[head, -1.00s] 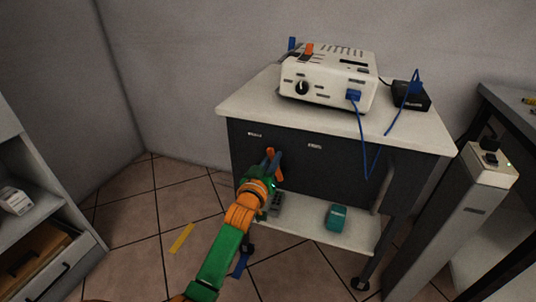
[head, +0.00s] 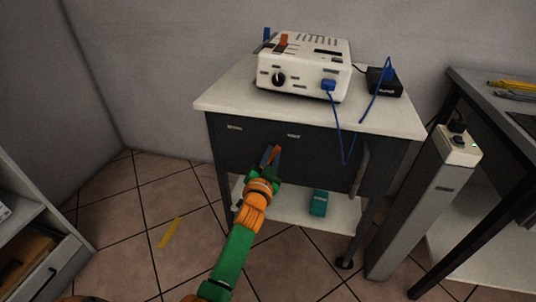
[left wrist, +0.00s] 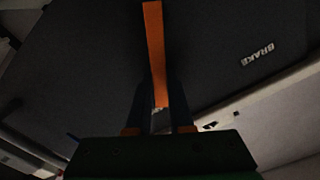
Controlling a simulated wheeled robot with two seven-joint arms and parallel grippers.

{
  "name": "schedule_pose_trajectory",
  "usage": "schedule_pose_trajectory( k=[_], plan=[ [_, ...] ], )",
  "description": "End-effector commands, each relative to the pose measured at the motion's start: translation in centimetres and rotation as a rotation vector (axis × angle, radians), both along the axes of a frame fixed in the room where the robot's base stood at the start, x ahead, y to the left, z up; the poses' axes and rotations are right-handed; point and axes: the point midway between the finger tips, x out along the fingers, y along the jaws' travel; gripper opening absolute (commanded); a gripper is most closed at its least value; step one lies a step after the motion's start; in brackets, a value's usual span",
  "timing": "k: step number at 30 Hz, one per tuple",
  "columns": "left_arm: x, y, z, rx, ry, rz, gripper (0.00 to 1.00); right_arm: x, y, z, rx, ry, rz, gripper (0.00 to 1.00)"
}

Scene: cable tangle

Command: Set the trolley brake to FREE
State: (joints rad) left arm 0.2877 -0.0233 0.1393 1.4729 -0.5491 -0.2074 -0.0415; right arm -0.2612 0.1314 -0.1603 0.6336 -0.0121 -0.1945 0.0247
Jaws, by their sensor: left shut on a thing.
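The trolley (head: 208,103) has a white top and a dark front panel (head: 330,150) with two small pale labels, a left one (head: 234,127) and a right one (head: 293,135), too small to read in the head view. My left gripper (head: 271,154) is at the panel, shut on the orange brake lever (head: 277,150). In the left wrist view the lever (left wrist: 154,50) runs between the two fingers, and a BRAKE label (left wrist: 258,54) shows on the dark panel. The fingers hide part of the lever. My right gripper is not in view.
A white device (head: 305,68) with a blue cable (head: 341,135) hanging over the front edge stands on top beside a black box (head: 384,82). A teal box (head: 319,203) sits on the lower shelf. A grey post (head: 415,205) stands close on the right.

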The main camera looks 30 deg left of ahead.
Motion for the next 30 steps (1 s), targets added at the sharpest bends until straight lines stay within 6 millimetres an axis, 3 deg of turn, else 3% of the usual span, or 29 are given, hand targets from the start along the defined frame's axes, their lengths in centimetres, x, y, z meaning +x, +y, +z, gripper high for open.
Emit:
schedule_pose_trajectory(
  k=[24, 25, 27, 28, 30],
  plan=[
    [0.11, -0.60, -0.56, 0.104, 0.029, 0.000, 0.00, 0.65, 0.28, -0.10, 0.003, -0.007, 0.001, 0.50],
    [0.11, -0.60, -0.56, 0.104, 0.029, 0.000, 0.25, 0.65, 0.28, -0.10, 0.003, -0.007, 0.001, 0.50],
    [0.12, -0.60, -0.54, 0.104, 0.029, 0.000, 0.44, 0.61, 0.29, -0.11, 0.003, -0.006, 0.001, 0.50],
    [0.12, -0.60, -0.52, 0.104, 0.028, 0.001, 0.50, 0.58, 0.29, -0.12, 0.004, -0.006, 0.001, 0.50],
    [0.13, -0.58, -0.49, 0.105, 0.027, 0.000, 0.50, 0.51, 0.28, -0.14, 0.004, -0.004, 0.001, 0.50]
  ],
)
